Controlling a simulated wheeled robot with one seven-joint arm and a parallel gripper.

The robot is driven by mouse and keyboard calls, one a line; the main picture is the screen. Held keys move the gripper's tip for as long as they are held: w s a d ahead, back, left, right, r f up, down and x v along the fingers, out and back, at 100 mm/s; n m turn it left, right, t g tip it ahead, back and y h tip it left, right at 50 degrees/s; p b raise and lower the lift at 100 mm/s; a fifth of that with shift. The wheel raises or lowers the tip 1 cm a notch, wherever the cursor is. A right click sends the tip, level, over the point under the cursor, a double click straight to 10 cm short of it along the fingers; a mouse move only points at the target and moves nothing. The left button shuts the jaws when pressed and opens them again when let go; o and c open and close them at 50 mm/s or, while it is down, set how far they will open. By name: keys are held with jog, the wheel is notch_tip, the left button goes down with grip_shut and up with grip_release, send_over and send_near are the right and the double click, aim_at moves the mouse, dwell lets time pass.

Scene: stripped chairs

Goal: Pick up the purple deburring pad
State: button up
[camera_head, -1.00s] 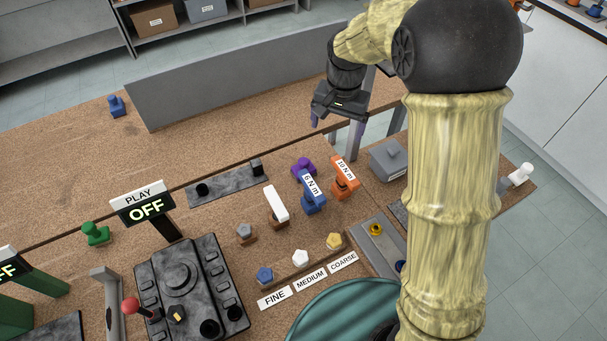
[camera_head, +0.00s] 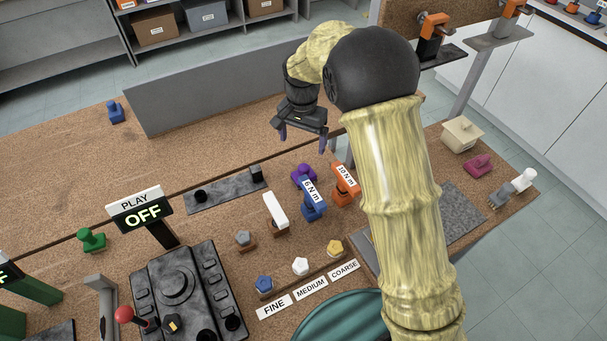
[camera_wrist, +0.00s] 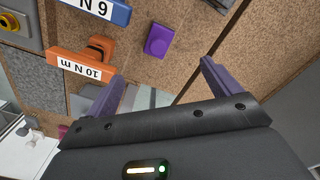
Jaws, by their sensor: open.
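The purple deburring pad (camera_head: 303,174) lies on the brown work table, just behind the blue 6 N m tool. In the wrist view the pad (camera_wrist: 159,40) shows whole, ahead of the fingertips and a little left of the middle. My gripper (camera_head: 302,142) is open and empty, above and behind the pad, apart from it. In the wrist view the two purple-grey fingers of my gripper (camera_wrist: 163,72) stand wide apart, with the pad beyond the gap between them.
The blue 6 N m tool (camera_head: 312,205) and the orange 10 N m tool (camera_head: 345,186) stand close to the pad. A white-topped tool (camera_head: 275,211) is in front. A dark grey plate (camera_head: 225,188) lies left. A grey panel (camera_head: 230,85) stands behind.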

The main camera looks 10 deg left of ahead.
aim_at(302, 168)
notch_tip(302, 168, down, 8)
jog(key=shift+f+p, duration=0.1)
jog(key=shift+p, duration=0.55)
jog(key=shift+s+f+p, duration=0.2)
jog(key=shift+f+p, duration=0.7)
jog(key=shift+f, duration=1.65)
jog(key=c, duration=1.4)
jog(key=shift+c, duration=0.2)
